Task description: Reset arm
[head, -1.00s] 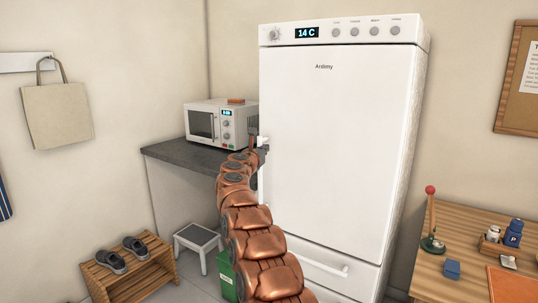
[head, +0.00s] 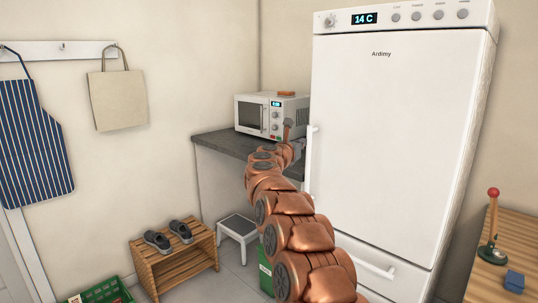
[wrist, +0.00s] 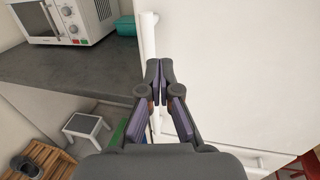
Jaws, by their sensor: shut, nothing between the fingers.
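My copper-coloured arm reaches up from the bottom of the head view. My gripper (head: 288,130) is at its far end, in front of the microwave's lower right and left of the fridge handle (head: 309,155). In the wrist view the gripper's fingertips (wrist: 160,69) are together with nothing between them. The fridge handle (wrist: 149,35) stands just beyond the fingers there; whether they touch it I cannot tell.
The white fridge (head: 400,130) is closed. A white microwave (head: 262,115) stands on the grey counter (head: 222,143). A stool (head: 237,226), a wooden shoe rack (head: 175,258) and a green box (head: 265,268) are on the floor. A wooden table (head: 520,240) is right.

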